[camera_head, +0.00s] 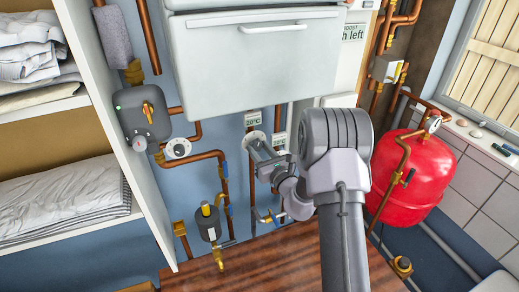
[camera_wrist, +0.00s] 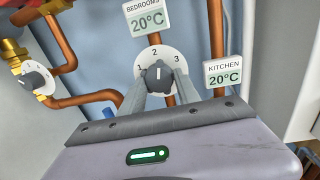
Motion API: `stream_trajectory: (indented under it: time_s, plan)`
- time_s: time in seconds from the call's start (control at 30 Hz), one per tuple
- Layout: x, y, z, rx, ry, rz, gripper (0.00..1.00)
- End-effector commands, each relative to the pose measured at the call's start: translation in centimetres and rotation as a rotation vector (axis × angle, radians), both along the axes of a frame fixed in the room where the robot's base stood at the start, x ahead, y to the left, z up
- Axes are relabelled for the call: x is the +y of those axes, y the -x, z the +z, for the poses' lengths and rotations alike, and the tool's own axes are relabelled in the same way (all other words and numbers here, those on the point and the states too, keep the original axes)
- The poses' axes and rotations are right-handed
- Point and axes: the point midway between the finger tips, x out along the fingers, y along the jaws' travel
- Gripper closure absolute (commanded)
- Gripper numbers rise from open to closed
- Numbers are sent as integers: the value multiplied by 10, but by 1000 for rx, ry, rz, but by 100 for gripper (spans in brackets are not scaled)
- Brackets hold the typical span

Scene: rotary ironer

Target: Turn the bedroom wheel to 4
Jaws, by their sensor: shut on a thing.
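The bedroom wheel (camera_wrist: 158,75) is a dark grey knob on a white dial, under a display reading BEDROOMS 20°C (camera_wrist: 147,20). The numbers 1, 2 and 3 show around it; 4 is not visible. The knob's white mark points up, near the 2. My gripper (camera_wrist: 158,82) is shut on the knob, one finger on each side. In the head view the white dial (camera_head: 254,136) shows on the blue wall, with my gripper (camera_head: 259,150) at it. My wrist and fingers hide the dial's lower part.
A KITCHEN 20°C display (camera_wrist: 224,73) is close to the right. Another numbered dial (camera_wrist: 34,77) is at the left on copper pipes. A white cabinet (camera_head: 255,65) hangs above, a red tank (camera_head: 412,175) stands right, and a wooden surface (camera_head: 250,265) lies below.

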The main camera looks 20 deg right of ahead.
Motion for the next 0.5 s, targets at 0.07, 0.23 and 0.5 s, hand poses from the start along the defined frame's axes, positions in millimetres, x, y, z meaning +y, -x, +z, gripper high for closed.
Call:
stream_trajectory:
  time_s: [0.07,0.23,0.5]
  plan:
    - [0,0,0,0,-68,1,100]
    - [1,0,1,-1,-231,0,100]
    - [2,0,1,-2,-488,-1,100]
